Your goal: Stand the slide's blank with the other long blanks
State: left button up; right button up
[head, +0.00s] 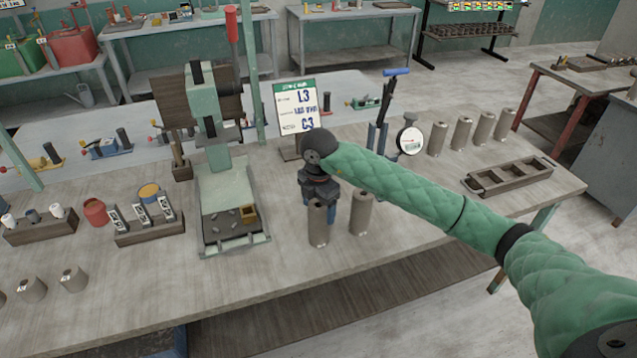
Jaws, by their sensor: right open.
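Two grey-brown cylindrical blanks stand upright near the table's front middle: a left one (318,224) and a right one (360,213). My right gripper (319,200) points down at the top of the left blank. It is open, but its fingertips are partly hidden, so I cannot tell whether they touch the blank. Several similar tall blanks (460,134) stand in a row at the right rear. A green press with a red-handled lever (215,195) stands left of my gripper, with small grey pieces on its bed. I cannot tell which part is the slide. My left gripper is out of view.
Shorter blanks (73,279) stand at the front left. Wooden racks (149,232) are left of the press. An L3/C3 sign (297,105) and a blue-handled tool (380,115) stand behind my gripper. A divided wooden tray (509,178) lies at the right. The front right tabletop is mostly clear.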

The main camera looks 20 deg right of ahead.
notch_tip(320, 180, up, 8)
jog(key=b, duration=0.3)
jog(key=shift+r, duration=0.25)
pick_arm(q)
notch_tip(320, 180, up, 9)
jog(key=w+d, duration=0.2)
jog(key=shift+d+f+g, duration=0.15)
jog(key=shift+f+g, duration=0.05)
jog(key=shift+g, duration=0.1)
pick_arm(e)
jog(key=shift+r, duration=0.85)
